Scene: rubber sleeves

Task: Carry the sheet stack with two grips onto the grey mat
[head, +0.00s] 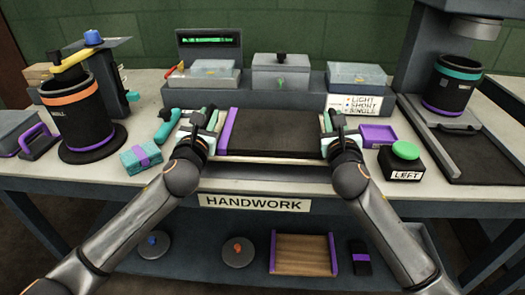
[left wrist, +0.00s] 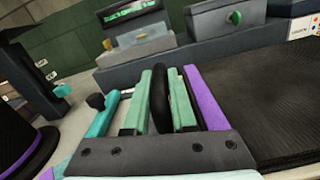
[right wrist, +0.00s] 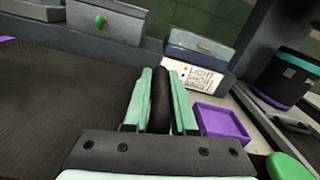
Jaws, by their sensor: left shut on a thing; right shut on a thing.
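A dark, textured flat slab (head: 275,130), which I take as the sheet stack, spans between my two grippers. A purple strip (head: 228,132) runs along its left side. My left gripper (head: 203,125) is shut on a black upright, rounded piece (left wrist: 160,100) at the left end, just outside the purple strip. My right gripper (head: 336,125) is shut on a similar black piece (right wrist: 160,100) at the right end. The slab looks level. I cannot tell a separate grey mat from it, nor any gap beneath it.
A purple tray (head: 379,134) and a green button box (head: 403,160) stand close to the right gripper. A grey shelf with boxes (head: 281,73) borders the back.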

